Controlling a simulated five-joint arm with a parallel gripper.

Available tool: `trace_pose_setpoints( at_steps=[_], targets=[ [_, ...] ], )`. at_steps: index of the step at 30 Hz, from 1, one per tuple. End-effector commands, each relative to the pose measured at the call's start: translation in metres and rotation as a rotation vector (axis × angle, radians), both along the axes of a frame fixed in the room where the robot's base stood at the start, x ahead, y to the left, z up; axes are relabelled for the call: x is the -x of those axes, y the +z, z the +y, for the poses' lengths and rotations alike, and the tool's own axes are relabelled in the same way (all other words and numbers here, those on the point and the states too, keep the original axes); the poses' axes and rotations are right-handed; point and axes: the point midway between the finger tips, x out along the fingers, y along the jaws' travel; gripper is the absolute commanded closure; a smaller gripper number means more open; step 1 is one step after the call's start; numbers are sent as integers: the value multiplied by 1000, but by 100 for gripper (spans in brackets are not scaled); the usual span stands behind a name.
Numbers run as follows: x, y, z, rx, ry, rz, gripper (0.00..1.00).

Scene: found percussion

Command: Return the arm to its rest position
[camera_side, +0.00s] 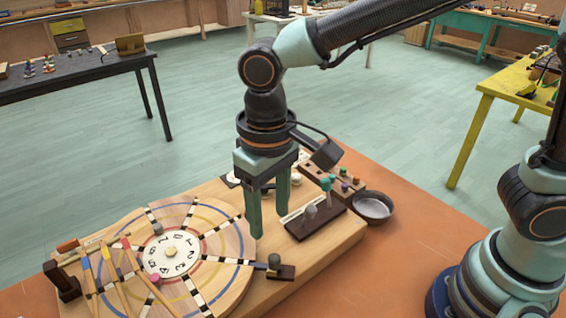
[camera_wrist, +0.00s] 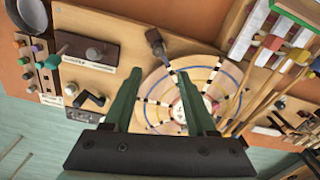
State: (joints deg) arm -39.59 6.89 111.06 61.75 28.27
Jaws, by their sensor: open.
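My gripper (camera_side: 268,208) hangs pointing down from my arm, above the wooden board (camera_side: 330,240) at the right edge of the round dial. Its two green fingers are apart, with nothing seen between them. In the wrist view my gripper (camera_wrist: 155,85) also shows open, its fingers reaching toward the round dial (camera_wrist: 222,75). The round wooden dial (camera_side: 222,240) has colored rings, dark-and-light striped spokes and a white numbered center.
A dark block with a knob (camera_side: 312,218), a peg strip (camera_side: 335,182) and a metal bowl (camera_side: 373,208) stand right of my gripper. Several sticks (camera_side: 115,275) lie over the dial's left side. A yellow table (camera_side: 500,85) stands at right. The air above the board is open.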

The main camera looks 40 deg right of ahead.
Motion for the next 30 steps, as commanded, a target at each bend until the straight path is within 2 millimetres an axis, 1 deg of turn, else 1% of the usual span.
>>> trace_pose_setpoints(
  at_steps=[1,3,6,16,19,20,23,26,27,29,30],
  targets=[
    [-1,7,1,-3,0,-3,43],
    [0,13,0,-1,0,-2,43],
    [0,18,0,0,0,-1,43],
    [0,19,0,0,0,-1,43],
    [-3,23,-8,-11,-9,-13,43],
    [-5,25,-13,-17,-14,-21,43],
    [-13,36,-41,-44,-39,-65,43],
    [-19,48,-80,-74,-71,-132,43],
    [-21,53,-97,-83,-85,-165,43],
    [-21,58,-121,-92,-104,-212,43],
    [-20,61,-137,-95,-116,-243,43]
  ],
)
